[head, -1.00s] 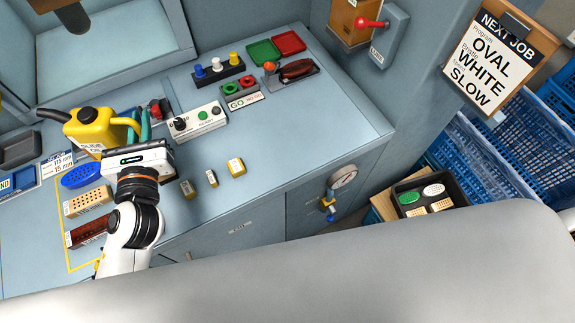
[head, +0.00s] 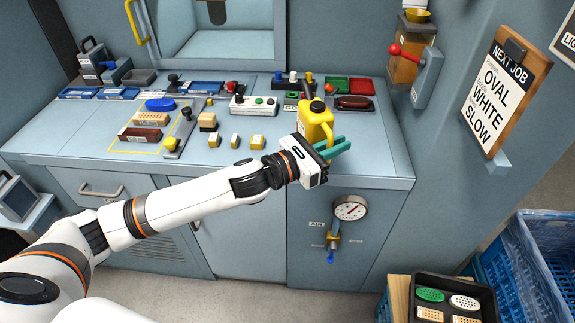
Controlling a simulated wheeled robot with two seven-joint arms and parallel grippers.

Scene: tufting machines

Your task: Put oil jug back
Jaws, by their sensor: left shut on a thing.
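The yellow oil jug (head: 315,121), with a dark cap, is in the head view over the right front part of the grey worktop (head: 376,160). My left gripper (head: 335,147), with teal fingers, is shut on the jug at its lower right side, where the handle is. The jug stands nearly upright. I cannot tell whether its base is clear of the worktop; the gripper hides its lower part. My right gripper is not in view.
A control box (head: 253,106) and red and green trays (head: 361,86) stand behind the jug. A red-handled lever (head: 410,58) is on the right wall. A pressure gauge (head: 350,208) is on the cabinet front below.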

